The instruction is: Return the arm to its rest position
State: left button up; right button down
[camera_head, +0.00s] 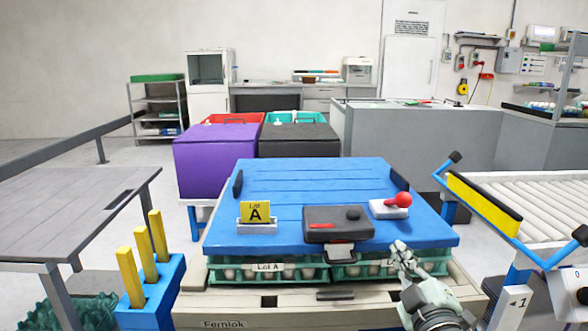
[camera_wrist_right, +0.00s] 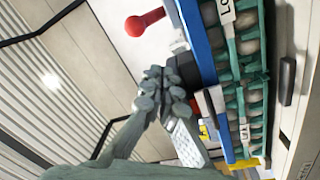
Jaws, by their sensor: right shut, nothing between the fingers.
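My right gripper (camera_head: 400,249) is at the front right edge of the blue work surface (camera_head: 300,190), in front of the green egg trays (camera_head: 292,278). It is shut and empty. In the right wrist view its fingertips (camera_wrist_right: 165,82) are together, and the green tray (camera_wrist_right: 232,100) with eggs runs down the right side beside the blue edge. The right arm comes up from the lower right of the head view. The part of the trays behind the gripper is hidden. My left gripper is not in view.
A roller conveyor (camera_head: 545,200) is at the right. Yellow posts (camera_head: 144,252) and a grey table (camera_head: 70,205) are at the left.

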jog(key=s+d+f+m+g+h, duration=0.1)
jog(key=s+d+f+m+g, duration=0.2)
jog(key=f, duration=0.5)
jog(key=s+d+f+m+g+h, duration=0.1)
jog(key=s+d+f+g, duration=0.2)
jog(key=f, duration=0.5)
jog(key=s+d+f+m+g+h, duration=0.1)
jog(key=s+f+m+g, duration=0.2)
jog(key=s+f, duration=0.35)
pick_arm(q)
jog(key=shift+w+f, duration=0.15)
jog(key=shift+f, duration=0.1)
pick_arm(e)
jog(key=s+a+f+m+g+y, duration=0.1)
jog(key=s+f+g, duration=0.6)
jog(key=s+f, duration=0.7)
jog(key=s+m, duration=0.1)
jog(key=s, duration=0.1)
jog(key=shift+s, duration=0.3)
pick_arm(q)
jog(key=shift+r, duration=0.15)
pick_arm(e)
jog(key=shift+f, duration=0.1)
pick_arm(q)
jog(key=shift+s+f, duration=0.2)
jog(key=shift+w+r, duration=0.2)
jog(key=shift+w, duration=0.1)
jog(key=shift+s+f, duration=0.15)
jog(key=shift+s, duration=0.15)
